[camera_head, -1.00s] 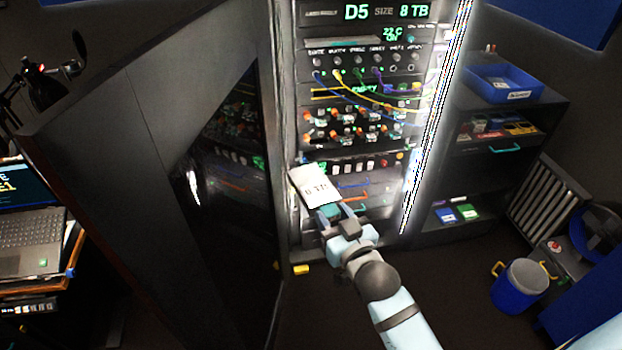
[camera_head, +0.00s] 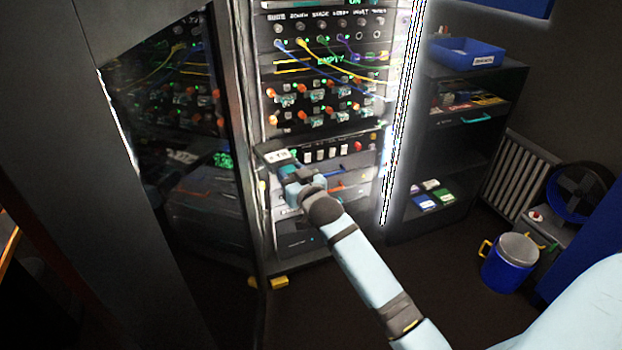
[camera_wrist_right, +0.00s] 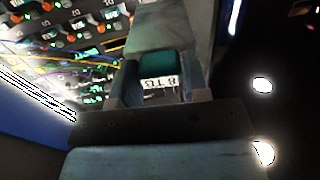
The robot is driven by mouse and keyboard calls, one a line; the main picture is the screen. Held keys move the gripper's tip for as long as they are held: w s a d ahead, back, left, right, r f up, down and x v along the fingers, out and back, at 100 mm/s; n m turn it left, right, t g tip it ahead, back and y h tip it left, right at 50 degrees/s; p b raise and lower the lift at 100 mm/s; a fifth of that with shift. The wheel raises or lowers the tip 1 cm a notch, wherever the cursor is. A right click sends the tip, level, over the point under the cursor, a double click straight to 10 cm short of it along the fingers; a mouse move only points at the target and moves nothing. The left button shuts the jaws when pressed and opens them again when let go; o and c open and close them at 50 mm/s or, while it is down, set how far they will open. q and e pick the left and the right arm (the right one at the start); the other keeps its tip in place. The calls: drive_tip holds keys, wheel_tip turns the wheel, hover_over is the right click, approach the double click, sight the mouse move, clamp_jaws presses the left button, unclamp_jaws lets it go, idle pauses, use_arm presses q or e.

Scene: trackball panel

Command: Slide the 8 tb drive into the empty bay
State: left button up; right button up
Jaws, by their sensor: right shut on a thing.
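The 8 TB drive (camera_head: 276,156) is in front of the left side of the rack, just below the rows of orange-handled units. In the wrist view the grey drive (camera_wrist_right: 176,28) has a teal handle and a white label reading 8 TB. My right gripper (camera_head: 288,171) is shut on the drive at its handle end, with a finger on each side in the wrist view. A green EMPTY sign (camera_head: 330,60) glows on the rack. I cannot make out which opening is the empty bay, or whether the drive touches the rack. My left gripper is not in view.
The open rack door (camera_head: 180,190) stands to the left of the rack (camera_head: 262,90). Colored cables (camera_head: 300,62) hang across its upper front. To the right are a shelf unit (camera_head: 440,170), a radiator (camera_head: 520,177) and a blue bucket (camera_head: 508,264). Dark floor lies between.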

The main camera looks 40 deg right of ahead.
use_arm(q)
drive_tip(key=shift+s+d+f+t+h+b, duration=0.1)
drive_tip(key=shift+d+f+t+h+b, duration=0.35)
drive_tip(key=shift+b, duration=1.6)
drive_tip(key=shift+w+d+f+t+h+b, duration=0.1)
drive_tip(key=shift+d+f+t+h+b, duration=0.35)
drive_tip(key=shift+b, duration=1.55)
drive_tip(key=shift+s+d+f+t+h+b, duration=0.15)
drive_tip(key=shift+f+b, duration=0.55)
drive_tip(key=shift+b, duration=1.35)
use_arm(e)
drive_tip(key=w+d+f+m+h, duration=0.1)
drive_tip(key=w+d+f, duration=0.1)
drive_tip(key=w+d, duration=0.3)
drive_tip(key=w+d+f+h, duration=0.1)
drive_tip(key=w+d+f, duration=0.2)
drive_tip(key=d, duration=0.4)
drive_tip(key=shift+w+d+f+m+g+h, duration=0.3)
drive_tip(key=shift+w+d+m+h, duration=0.1)
drive_tip(key=shift+w, duration=0.45)
drive_tip(key=shift+r, duration=0.1)
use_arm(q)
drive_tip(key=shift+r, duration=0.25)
use_arm(e)
drive_tip(key=x, duration=0.5)
drive_tip(key=shift+w, duration=0.35)
use_arm(q)
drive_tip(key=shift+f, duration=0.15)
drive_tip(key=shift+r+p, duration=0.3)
drive_tip(key=shift+p, duration=0.1)
